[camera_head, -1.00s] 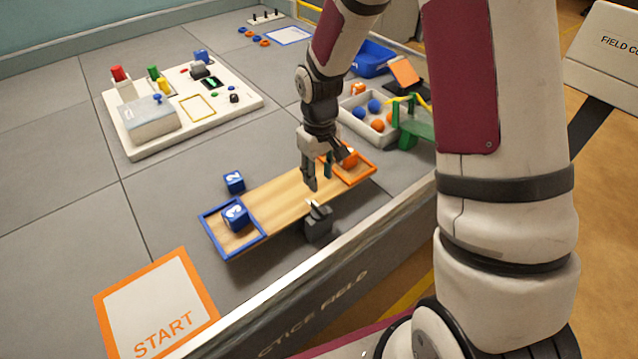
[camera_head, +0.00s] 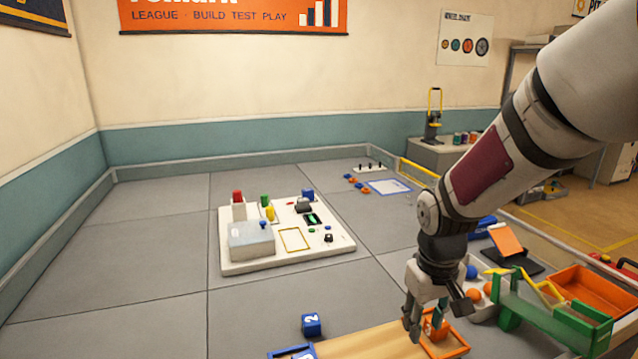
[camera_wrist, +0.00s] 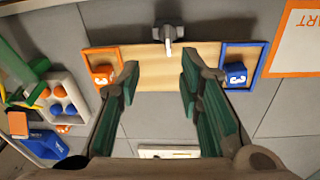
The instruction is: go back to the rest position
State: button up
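My gripper (camera_head: 428,318) is over the orange end of a wooden plank (camera_head: 375,343) in the head view. The wrist view shows its two green-padded fingers (camera_wrist: 160,78) wide apart with nothing between them. An orange cube (camera_wrist: 102,75) marked 3 sits in the plank's orange frame (camera_wrist: 90,54), and a blue cube (camera_wrist: 236,74) marked 3 sits in its blue frame (camera_wrist: 262,55). The plank lies beneath the fingers in the wrist view. The head view cuts off the plank's near side.
A white panel board (camera_head: 285,262) with blocks is farther back. A ball tray (camera_wrist: 76,92), a green stand (camera_head: 550,318) and an orange bin (camera_head: 585,290) crowd the right. Grey floor on the left is clear.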

jog(key=s+r+m+t, duration=0.1)
jog(key=s+r, duration=0.6)
jog(key=s, duration=0.3)
jog(key=s+r+m+t, duration=0.1)
jog(key=s+r+t, duration=0.1)
jog(key=s+r, duration=0.6)
jog(key=s, duration=0.3)
jog(key=shift+s+a+m+y+p, duration=0.2)
jog(key=shift+m+y+p, duration=0.1)
jog(key=shift+p, duration=0.05)
